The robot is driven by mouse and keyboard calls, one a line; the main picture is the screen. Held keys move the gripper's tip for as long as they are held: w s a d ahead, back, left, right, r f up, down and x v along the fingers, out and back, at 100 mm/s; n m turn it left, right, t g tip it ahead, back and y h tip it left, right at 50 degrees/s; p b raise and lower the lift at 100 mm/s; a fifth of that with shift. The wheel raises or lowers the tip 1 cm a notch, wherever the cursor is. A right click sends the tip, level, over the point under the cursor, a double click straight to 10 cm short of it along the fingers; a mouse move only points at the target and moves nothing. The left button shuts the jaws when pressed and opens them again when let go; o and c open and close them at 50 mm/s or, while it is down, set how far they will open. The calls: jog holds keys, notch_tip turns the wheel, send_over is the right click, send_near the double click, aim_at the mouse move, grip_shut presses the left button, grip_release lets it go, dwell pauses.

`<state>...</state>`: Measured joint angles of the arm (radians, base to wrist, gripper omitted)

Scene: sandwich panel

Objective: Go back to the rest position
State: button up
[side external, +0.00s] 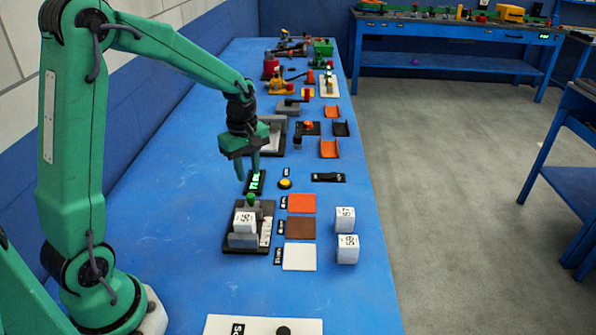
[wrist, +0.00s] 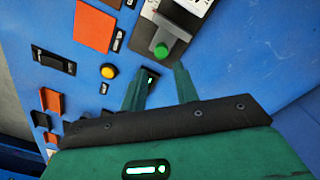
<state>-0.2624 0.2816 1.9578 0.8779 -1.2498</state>
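My gripper (side external: 247,172) hangs above the blue bench, with its fingers pointing down over the area behind the dark fixture. The fingers stand apart with nothing between them. The wrist view shows the same two green fingers (wrist: 160,80) with a clear gap. The dark fixture (side external: 262,213) has a green knob (side external: 251,198) and holds a white numbered cube (side external: 244,222). In the wrist view the green knob (wrist: 161,50) lies just beyond the fingertips. A small green-lit display (side external: 255,182) is close below the gripper.
Two white numbered cubes (side external: 345,219) (side external: 347,248) stand right of orange (side external: 302,203), brown (side external: 300,227) and white (side external: 299,257) squares. A yellow button (side external: 285,184) and a black switch (side external: 328,177) are nearby. Several tools and fixtures crowd the far bench. The bench's left side is clear.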

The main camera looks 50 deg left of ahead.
jog(key=s+d+r+m+t, duration=0.2)
jog(key=s+d+r+m, duration=0.3)
jog(key=s+m, duration=0.3)
jog(key=s+d+r+m+t, duration=0.3)
jog(key=s+d+r+m, duration=0.2)
jog(key=s+r+m, duration=0.3)
jog(key=shift+s+d+m, duration=0.35)
jog(key=shift+s+m, duration=0.35)
dwell(0.4)
